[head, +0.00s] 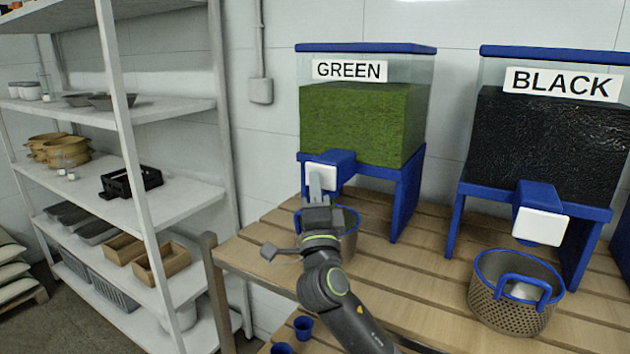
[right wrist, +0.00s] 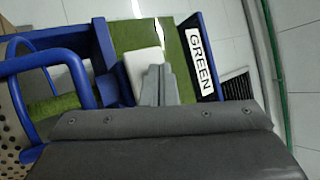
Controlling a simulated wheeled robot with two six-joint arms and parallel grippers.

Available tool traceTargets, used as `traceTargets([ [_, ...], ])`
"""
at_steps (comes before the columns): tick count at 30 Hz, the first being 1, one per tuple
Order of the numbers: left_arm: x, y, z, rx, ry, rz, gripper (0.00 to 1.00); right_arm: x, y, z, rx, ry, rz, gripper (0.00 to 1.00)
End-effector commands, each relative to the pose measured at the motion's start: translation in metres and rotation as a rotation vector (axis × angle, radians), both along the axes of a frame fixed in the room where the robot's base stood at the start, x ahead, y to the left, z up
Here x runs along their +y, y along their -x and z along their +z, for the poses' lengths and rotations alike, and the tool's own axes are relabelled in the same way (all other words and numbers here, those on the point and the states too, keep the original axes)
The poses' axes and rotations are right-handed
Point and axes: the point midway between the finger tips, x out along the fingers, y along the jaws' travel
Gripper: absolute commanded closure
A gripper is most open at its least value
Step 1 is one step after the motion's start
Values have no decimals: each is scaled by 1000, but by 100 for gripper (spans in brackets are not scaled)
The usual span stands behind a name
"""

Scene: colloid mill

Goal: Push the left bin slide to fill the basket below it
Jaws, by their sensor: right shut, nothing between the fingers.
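The left bin (head: 362,120) is labelled GREEN and holds green material behind clear walls. Its slide is a blue block with a white front plate (head: 322,176), which also shows in the right wrist view (right wrist: 143,70). My right gripper (head: 315,180) is shut and empty, its fingertips (right wrist: 158,78) at the white plate; I cannot tell whether they touch. The basket (head: 350,243) with a blue rim stands below this bin, partly hidden by my gripper. In the right wrist view, green material (right wrist: 52,108) shows inside the basket. My left gripper is not in view.
A bin labelled BLACK (head: 545,140) stands to the right, with a perforated basket (head: 515,305) below its white-fronted slide (head: 540,226). All stand on a slatted wooden table (head: 410,275). A shelf rack (head: 150,205) is at the left. Small blue cups (head: 303,327) are at the lower front.

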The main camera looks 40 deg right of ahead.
Motion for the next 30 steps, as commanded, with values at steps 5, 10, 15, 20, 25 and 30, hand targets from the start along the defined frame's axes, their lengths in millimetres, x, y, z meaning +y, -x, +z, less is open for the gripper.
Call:
traceTargets([
  [5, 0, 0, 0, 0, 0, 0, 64, -1, 0, 0, 0, 0, -1, 100],
  [10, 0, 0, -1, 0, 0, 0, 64, 1, 0, 0, 0, -1, -1, 100],
  [15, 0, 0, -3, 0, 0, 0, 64, 10, 4, -1, 0, -3, 0, 100],
  [20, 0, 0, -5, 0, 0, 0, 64, 19, 8, -2, 1, -4, 0, 100],
  [25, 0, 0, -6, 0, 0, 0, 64, 24, 11, -1, 0, -2, 0, 100],
  [30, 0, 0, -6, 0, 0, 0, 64, 25, 11, -1, 1, 0, -1, 100],
])
